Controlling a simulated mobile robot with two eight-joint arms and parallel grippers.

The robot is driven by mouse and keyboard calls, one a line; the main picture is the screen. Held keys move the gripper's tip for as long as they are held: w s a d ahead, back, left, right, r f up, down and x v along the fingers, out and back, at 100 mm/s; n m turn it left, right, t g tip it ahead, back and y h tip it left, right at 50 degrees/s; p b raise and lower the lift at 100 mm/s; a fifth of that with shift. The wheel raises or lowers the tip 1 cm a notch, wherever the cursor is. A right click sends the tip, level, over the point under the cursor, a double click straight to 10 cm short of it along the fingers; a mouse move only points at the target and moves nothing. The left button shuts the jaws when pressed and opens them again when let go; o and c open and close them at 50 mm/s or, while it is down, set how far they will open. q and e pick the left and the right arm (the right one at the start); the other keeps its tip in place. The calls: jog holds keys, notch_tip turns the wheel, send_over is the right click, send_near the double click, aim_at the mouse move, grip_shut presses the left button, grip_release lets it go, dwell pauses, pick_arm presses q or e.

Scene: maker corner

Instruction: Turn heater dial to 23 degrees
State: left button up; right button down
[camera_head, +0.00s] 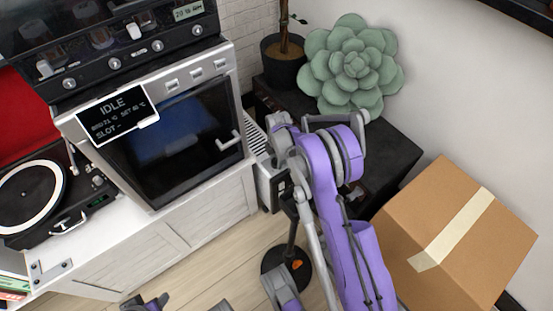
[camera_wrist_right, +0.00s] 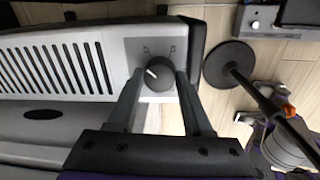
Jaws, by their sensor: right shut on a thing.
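The heater (camera_wrist_right: 75,65) is a pale grey unit with dark vent slots. In the head view the heater (camera_head: 267,178) stands between the oven cabinet and the dark low cabinet, partly hidden by my right arm. Its round dark dial (camera_wrist_right: 160,73) sits on a grey panel and has a pale pointer mark aimed to the upper left in the wrist view. Small marks lie around it, too small to read. My right gripper (camera_wrist_right: 159,78) is shut on the dial, with one finger on each side. My left gripper is not clearly in view.
A cardboard box (camera_head: 455,235) stands right of my right arm. A dark low cabinet (camera_head: 390,145) holds a succulent (camera_head: 352,66). A round black base with a pole (camera_wrist_right: 230,66) stands on the floor close to the heater. The oven (camera_head: 165,130) is at left.

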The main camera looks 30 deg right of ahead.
jog(key=m, duration=0.4)
jog(key=shift+m, duration=0.4)
jog(key=m, duration=0.4)
jog(key=shift+a, duration=0.1)
jog(key=m, duration=0.4)
jog(key=shift+h, duration=0.3)
jog(key=m, duration=0.4)
jog(key=shift+w+m+g, duration=0.1)
jog(key=shift+m+g, duration=0.2)
jog(key=m, duration=0.4)
jog(key=shift+m+b, duration=0.3)
jog(key=shift+b, duration=0.05)
jog(key=m, duration=0.4)
jog(key=shift+m, duration=0.3)
jog(key=m, duration=0.4)
jog(key=shift+g, duration=0.3)
jog(key=shift+m, duration=2.2)
